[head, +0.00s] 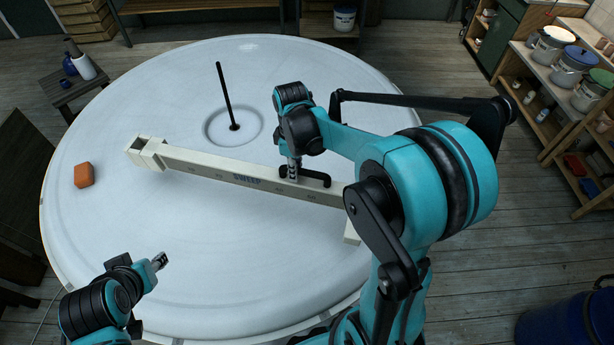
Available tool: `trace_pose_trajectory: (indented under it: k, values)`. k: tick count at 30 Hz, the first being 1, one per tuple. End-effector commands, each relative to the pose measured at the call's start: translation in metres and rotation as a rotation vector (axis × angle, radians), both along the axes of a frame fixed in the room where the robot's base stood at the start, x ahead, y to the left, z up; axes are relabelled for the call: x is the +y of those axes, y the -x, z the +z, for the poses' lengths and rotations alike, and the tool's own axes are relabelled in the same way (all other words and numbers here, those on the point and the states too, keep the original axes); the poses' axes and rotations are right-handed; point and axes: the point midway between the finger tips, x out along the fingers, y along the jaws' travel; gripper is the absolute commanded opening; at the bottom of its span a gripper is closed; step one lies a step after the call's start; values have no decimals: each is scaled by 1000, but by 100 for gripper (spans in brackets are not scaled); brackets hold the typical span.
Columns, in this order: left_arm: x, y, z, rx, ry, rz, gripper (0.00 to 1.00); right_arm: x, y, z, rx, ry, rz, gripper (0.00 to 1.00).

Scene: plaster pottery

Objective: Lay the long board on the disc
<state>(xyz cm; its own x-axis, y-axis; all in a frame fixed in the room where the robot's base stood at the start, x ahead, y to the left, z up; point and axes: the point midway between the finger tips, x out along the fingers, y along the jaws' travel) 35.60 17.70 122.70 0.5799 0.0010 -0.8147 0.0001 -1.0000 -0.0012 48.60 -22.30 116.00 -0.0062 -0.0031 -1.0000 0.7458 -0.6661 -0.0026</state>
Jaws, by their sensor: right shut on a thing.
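The long board (215,169) is a cream beam with lettering on its side and a boxy left end. It stretches across the white round disc (110,215), in front of the thin black rod at the centre. My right gripper (294,175) is shut on the board's black handle, right of the lettering. My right arm hides part of the board's right end. I cannot tell whether the board touches the disc or hangs just above it. My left gripper (160,262) is over the disc's front left edge, away from the board, with nothing visible in it; its finger gap is unclear.
The black rod (226,95) stands upright in a shallow hollow of the disc. An orange block (83,175) lies near the disc's left edge. A small side table (75,92) stands at left. Shelves with buckets (552,45) line the right. The disc's front area is clear.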

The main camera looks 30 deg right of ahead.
Motion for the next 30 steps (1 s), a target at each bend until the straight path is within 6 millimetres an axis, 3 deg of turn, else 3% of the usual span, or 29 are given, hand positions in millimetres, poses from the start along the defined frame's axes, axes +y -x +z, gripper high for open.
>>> trace_pose_trajectory:
  k: [30]
  values:
    - [0,0,-58,0,0,0,40,0,0,-78,0,0,0,0]
